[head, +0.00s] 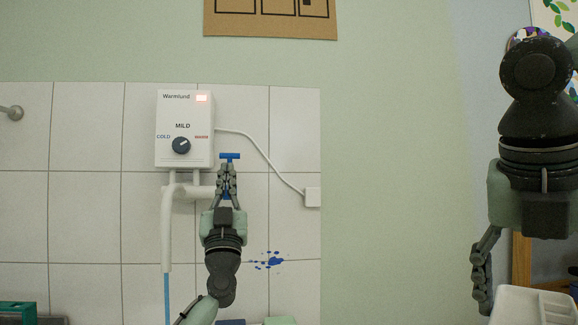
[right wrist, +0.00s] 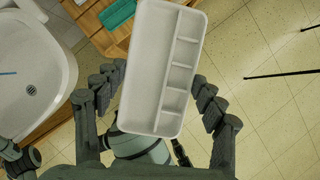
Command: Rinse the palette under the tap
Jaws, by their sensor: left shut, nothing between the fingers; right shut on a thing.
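The palette (right wrist: 150,60) is a white tray with one long compartment and several small ones. My right gripper (right wrist: 158,88) is shut on it; no paint shows inside it. In the head view the palette (head: 532,306) is cut off at the lower right. A white heater (head: 184,128) hangs on the tiles, with a white spout (head: 167,235) below it. A thin blue stream of water (head: 167,298) falls from the spout. My left gripper (head: 227,178) is shut and empty, at the blue tap handle (head: 230,156) right of the spout.
The white sink (right wrist: 42,95) lies left of the palette in the wrist view, with a wooden surface (right wrist: 95,15) and a green item (right wrist: 117,14) nearby. Blue splashes (head: 268,260) mark the tiles. A white cable (head: 270,158) runs to a socket.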

